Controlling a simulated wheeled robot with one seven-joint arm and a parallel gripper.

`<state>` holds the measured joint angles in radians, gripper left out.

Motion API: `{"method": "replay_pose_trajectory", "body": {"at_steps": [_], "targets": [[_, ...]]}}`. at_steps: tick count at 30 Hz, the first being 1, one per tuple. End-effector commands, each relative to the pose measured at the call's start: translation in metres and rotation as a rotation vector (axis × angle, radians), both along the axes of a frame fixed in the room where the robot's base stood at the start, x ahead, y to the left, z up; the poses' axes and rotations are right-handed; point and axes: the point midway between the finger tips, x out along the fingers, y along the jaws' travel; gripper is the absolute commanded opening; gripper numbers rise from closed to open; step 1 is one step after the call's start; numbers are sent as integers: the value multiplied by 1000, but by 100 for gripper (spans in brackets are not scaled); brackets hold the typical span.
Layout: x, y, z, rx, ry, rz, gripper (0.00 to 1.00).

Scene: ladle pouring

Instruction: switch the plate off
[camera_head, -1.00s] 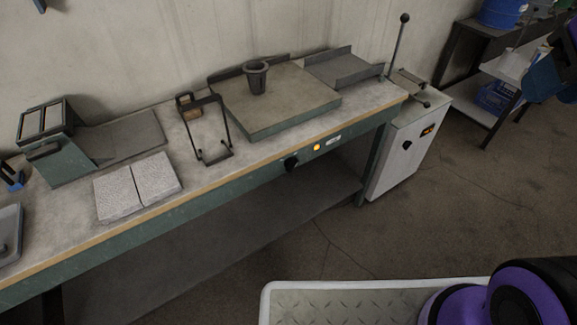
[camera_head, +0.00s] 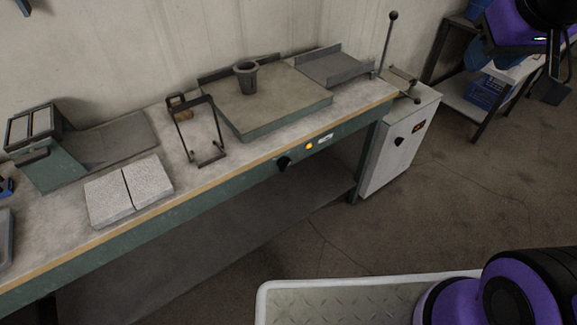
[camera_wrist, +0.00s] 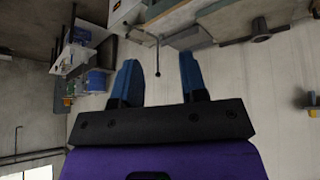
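Below, on the bench's front rail, are a black knob (camera_head: 284,163), a lit amber lamp (camera_head: 309,146) and a small white label (camera_head: 325,139). My gripper (camera_wrist: 159,60) is open and empty in the wrist view, its two blue fingers well apart. In the head view my arm is at the upper right, away from the knob. The knob's exact setting is too small to read.
A wire stand (camera_head: 201,133), two pale slabs (camera_head: 129,190) and a green machine (camera_head: 45,155) occupy the bench (camera_head: 70,253). A white cabinet (camera_head: 388,160) with a tall lever stands at its right end. Open floor (camera_head: 465,180) lies before the cabinet.

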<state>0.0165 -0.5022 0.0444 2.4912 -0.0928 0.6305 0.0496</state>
Motion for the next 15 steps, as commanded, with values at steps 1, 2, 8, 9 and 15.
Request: {"method": "replay_pose_trajectory", "body": {"at_steps": [1, 2, 8, 9, 15], "targets": [[16, 1, -8, -9, 0, 8, 39], [25, 2, -11, -15, -7, 14, 39], [84, 8, -42, -34, -49, 64, 39], [95, 10, -49, -36, -57, 76, 39], [146, 24, -91, -20, -95, 142, 39]]}}
